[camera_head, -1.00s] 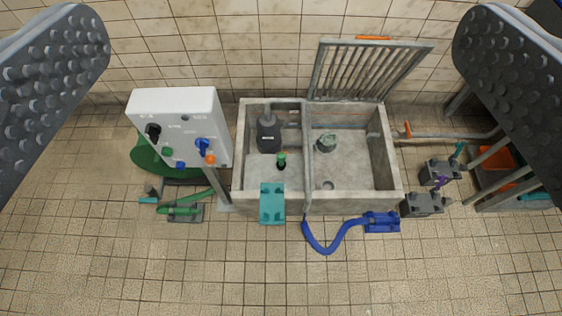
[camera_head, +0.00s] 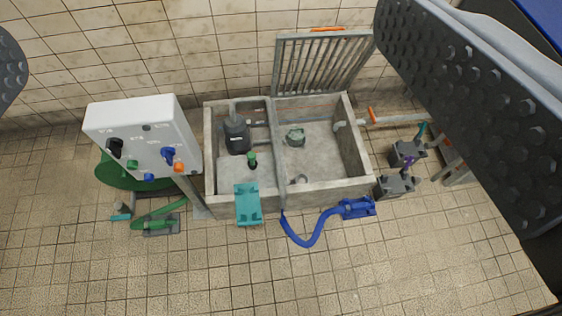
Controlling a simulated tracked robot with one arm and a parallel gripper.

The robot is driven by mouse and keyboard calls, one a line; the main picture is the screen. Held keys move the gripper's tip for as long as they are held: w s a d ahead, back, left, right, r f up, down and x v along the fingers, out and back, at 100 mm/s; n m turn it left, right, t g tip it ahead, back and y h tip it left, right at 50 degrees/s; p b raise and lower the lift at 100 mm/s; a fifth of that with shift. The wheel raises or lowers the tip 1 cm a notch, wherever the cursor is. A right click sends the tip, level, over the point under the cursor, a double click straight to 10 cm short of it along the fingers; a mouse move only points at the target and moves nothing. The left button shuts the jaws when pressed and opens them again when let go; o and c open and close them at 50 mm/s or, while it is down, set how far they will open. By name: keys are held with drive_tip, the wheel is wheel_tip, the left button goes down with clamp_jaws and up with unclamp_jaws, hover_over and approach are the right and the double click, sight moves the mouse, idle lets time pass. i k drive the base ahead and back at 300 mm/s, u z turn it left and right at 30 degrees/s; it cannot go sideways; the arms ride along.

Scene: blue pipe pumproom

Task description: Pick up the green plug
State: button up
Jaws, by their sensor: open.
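A green plug-like connector (camera_head: 157,224) at the end of a green hose lies on a dark grey block on the tiled floor, lower left in the head view. A small dark piece with a green top (camera_head: 252,155) also stands in the left part of the concrete basin. I cannot tell for sure which is the green plug. My gripper (camera_head: 200,40) is open and empty, its fingers wide apart. The studded right finger fills the upper right, and only a bit of the left finger shows at the left edge. Both green things are well beyond the fingers.
The concrete basin (camera_head: 362,150) holds a dark bottle (camera_head: 236,135). A white control box (camera_head: 143,135) with knobs stands left of it. A blue hose (camera_head: 305,240) with a blue connector (camera_head: 357,208) and grey blocks (camera_head: 394,185) lie to the right. The front floor is clear.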

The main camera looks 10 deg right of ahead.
sight(252, 164)
drive_tip(key=k, duration=0.6)
drive_tip(key=u, duration=0.65)
drive_tip(key=i, duration=2.1)
drive_tip(key=z, duration=0.7)
